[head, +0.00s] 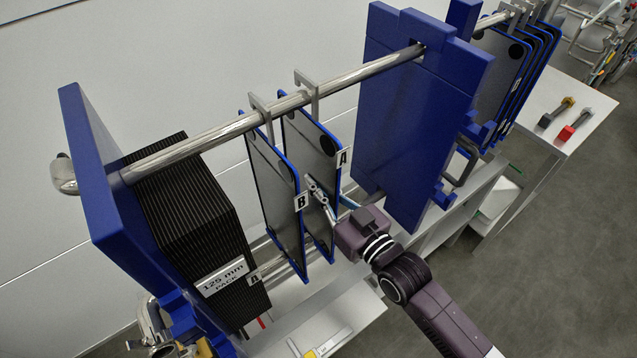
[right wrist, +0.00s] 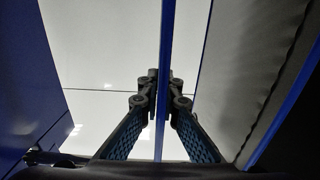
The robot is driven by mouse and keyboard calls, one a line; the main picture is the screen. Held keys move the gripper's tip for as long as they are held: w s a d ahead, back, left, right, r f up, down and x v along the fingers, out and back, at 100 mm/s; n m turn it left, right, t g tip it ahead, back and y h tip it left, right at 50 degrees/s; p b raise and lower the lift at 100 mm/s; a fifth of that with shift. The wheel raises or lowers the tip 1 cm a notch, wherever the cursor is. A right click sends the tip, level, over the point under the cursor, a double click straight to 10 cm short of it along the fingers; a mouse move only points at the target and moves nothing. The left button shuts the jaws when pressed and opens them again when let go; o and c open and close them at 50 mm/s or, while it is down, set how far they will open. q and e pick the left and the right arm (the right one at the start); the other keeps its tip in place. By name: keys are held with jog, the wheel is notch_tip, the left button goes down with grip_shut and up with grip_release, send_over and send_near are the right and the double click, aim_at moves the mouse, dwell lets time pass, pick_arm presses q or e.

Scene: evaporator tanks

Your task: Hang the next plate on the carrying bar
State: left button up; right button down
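Plate A (head: 318,130), grey with a blue rim, has its hook (head: 307,85) at the steel carrying bar (head: 370,72). It appears to hang there upright; exact seating is too small to tell. Plate B (head: 268,170) hangs beside it to the left, a gap between them. My right gripper (head: 333,203) reaches from the front right, a finger on each side of plate A's front edge. In the right wrist view the fingertips (right wrist: 164,92) close on both sides of the blue edge (right wrist: 166,50). My left gripper is not in view.
A black plate pack (head: 190,215) labelled 125 mm stands at the left, against a blue end plate (head: 105,175). A large blue plate (head: 405,125) stands right of plate A. Several more plates (head: 495,80) hang beyond it. A white table (head: 565,105) holds tools at the far right.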

jog(key=shift+f, duration=0.1)
dwell(0.3)
jog(key=c, duration=2.1)
grip_release()
jog(key=v, duration=1.2)
jog(key=shift+f, duration=0.1)
